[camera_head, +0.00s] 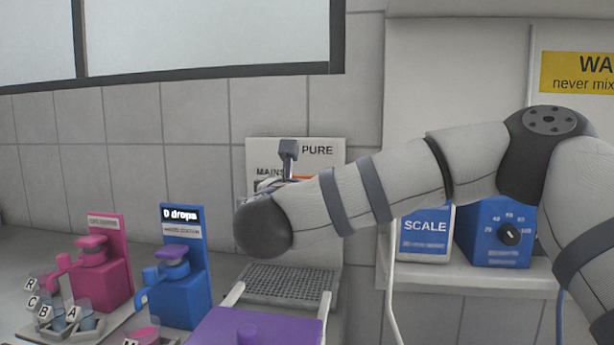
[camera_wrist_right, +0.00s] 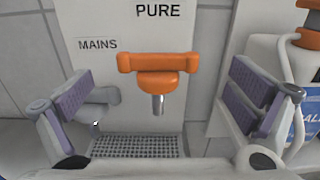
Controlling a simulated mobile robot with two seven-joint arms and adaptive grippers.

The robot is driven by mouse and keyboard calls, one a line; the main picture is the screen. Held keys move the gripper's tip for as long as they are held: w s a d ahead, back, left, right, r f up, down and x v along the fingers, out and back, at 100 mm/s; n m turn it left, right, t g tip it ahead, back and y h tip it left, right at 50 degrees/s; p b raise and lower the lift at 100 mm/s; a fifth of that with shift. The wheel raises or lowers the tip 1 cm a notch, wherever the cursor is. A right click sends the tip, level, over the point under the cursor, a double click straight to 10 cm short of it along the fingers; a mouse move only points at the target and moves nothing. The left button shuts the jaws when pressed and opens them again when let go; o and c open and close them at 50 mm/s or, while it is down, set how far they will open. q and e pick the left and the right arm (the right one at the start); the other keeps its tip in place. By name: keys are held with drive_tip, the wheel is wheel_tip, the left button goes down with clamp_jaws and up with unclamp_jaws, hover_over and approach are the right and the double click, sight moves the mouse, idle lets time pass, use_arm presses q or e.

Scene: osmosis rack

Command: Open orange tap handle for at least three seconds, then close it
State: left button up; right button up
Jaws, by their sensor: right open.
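The orange tap handle (camera_wrist_right: 157,62) is a horizontal bar on an orange tap body with a metal spout pointing down, in the right wrist view. It sits below the word PURE on a white panel (camera_wrist_right: 215,25). Only a sliver of orange (camera_head: 302,178) shows in the head view, the rest hidden behind my right arm. My right gripper (camera_wrist_right: 165,92) is open, with one purple-padded finger on each side of the tap. Both fingers are apart from the handle, and nothing is between them except the tap beyond. My left gripper is in neither view.
A perforated drain tray (camera_head: 285,283) lies below the taps. Pink (camera_head: 104,265) and blue (camera_head: 183,275) dispensers with small cups stand at left. A purple-topped thing (camera_head: 255,328) is in front. A SCALE box (camera_head: 425,235) and blue dial box (camera_head: 497,235) sit on the right shelf.

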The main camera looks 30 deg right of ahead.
drive_tip(key=x, duration=0.6)
drive_tip(key=shift+w+f, duration=0.1)
drive_tip(key=shift+w, duration=0.05)
drive_tip(key=c, duration=1.1)
